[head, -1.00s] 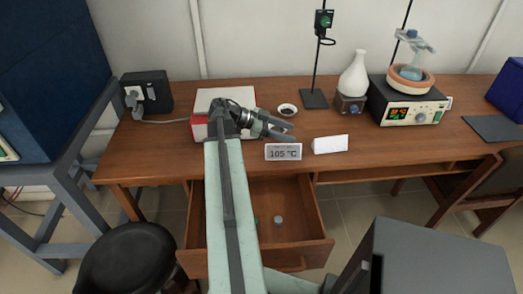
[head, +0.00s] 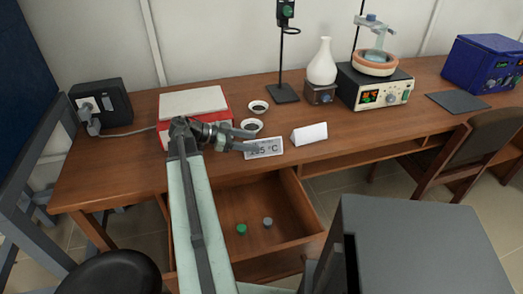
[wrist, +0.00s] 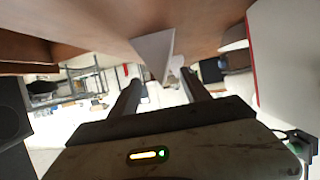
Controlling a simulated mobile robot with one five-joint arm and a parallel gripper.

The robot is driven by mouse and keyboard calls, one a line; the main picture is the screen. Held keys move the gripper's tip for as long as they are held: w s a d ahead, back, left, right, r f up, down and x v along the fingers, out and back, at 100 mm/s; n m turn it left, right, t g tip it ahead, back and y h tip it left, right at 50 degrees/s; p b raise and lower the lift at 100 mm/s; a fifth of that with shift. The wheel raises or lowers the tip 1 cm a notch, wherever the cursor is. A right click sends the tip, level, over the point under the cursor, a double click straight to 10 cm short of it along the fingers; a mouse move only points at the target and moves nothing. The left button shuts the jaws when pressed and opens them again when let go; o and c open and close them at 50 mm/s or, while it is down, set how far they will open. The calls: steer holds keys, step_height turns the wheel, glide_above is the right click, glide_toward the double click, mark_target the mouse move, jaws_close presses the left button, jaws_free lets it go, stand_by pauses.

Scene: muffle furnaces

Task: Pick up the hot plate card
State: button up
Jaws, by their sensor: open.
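The white card reading 105 °C (head: 268,149) stands near the table's front edge; its left part is covered by a finger. A second, blank-faced white folded card (head: 309,134) stands to its right. I cannot tell for certain from the print which is the hot plate card. My gripper (head: 246,140) is open, fingers pointing right, with the nearer finger overlapping the 105 °C card in the head view. In the wrist view a white folded card (wrist: 153,50) shows end-on ahead of the open gripper (wrist: 160,88); no contact is visible.
A red and white box (head: 194,103) stands left of the gripper. Two small dishes (head: 258,107) lie behind it. A white flask (head: 322,65) and a lit instrument (head: 378,92) stand at the back right. An open drawer (head: 285,215) juts out below the table, holding two small caps.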

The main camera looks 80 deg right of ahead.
mark_target(263, 142)
steer(key=x, duration=0.2)
steer(key=b+x, duration=0.1)
steer(key=x, duration=0.2)
steer(key=shift+s+d+r, duration=0.1)
steer(key=shift+d+r, duration=0.05)
steer(key=shift+d, duration=0.15)
jaws_close()
step_height(263, 142, up, 20)
steer(key=p, duration=1.9)
steer(key=shift+r+p, duration=0.15)
steer(key=shift+p, duration=0.25)
